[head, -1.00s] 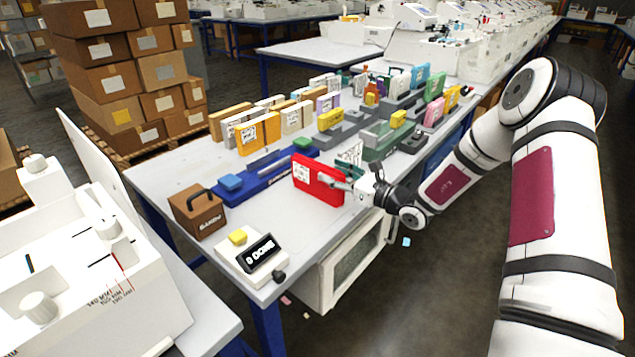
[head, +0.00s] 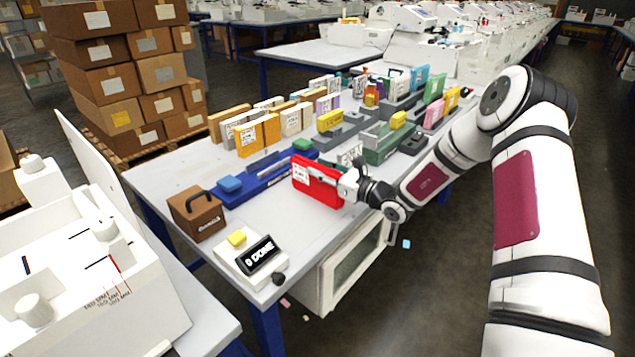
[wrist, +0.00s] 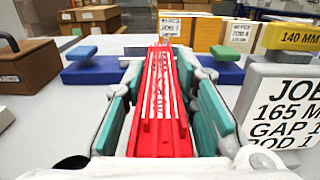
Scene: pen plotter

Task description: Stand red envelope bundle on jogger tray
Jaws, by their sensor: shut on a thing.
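The red envelope bundle (head: 316,184) with a white printed label is upright near the front edge of the table, in the head view. My gripper (head: 338,178) reaches it from the right and is shut on it. In the wrist view the red bundle (wrist: 160,95) runs lengthwise between the teal-padded fingers (wrist: 163,115). I cannot tell whether its base touches the table. A long blue tray-like unit (head: 262,180), possibly the jogger tray, lies behind and left of the bundle. It also shows in the wrist view (wrist: 90,72), partly hidden by the bundle and fingers.
A white job card (wrist: 282,105) stands close right of my gripper. A brown box (head: 197,214) and a white unit reading "0 DONE" (head: 250,256) are at the table's front left. Orange and tan bundles (head: 258,135) stand behind the blue unit. Bare tabletop lies left of the bundle.

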